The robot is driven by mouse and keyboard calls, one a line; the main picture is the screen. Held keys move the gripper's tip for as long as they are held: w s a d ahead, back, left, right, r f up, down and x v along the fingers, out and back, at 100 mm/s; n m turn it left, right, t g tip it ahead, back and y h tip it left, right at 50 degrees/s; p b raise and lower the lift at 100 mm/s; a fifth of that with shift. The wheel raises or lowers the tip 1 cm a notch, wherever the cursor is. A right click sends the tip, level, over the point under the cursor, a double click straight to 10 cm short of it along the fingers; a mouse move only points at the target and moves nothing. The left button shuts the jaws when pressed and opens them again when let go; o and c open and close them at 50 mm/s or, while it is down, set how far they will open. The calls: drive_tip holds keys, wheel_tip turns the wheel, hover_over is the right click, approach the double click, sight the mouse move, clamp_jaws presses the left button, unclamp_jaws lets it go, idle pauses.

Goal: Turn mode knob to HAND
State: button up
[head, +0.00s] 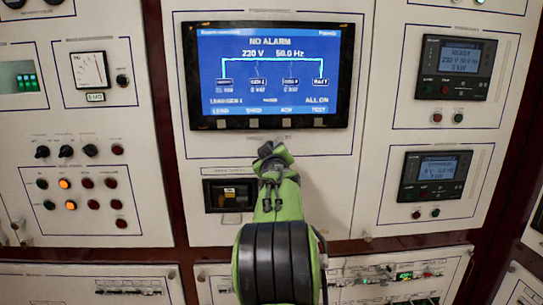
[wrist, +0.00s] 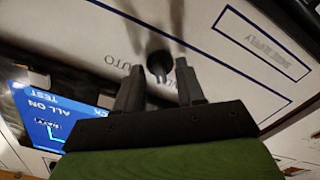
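The black knob (wrist: 158,64) sits on the white panel in the wrist view, just beyond and between my fingertips. In the head view my gripper (head: 272,155) is at the panel below the big screen and hides the knob. Which position the knob points to is unclear.
The big blue screen (head: 268,68) reads NO ALARM and stands just above my gripper. A black recessed unit (head: 229,195) is at its lower left. The left panel carries small knobs (head: 66,151) and several lamps; the right panel carries two display modules (head: 457,73).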

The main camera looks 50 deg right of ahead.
drive_tip(key=b+v, duration=0.2)
drive_tip(key=v, duration=1.3)
drive_tip(key=shift+s+a, duration=0.2)
drive_tip(key=shift+s, duration=0.05)
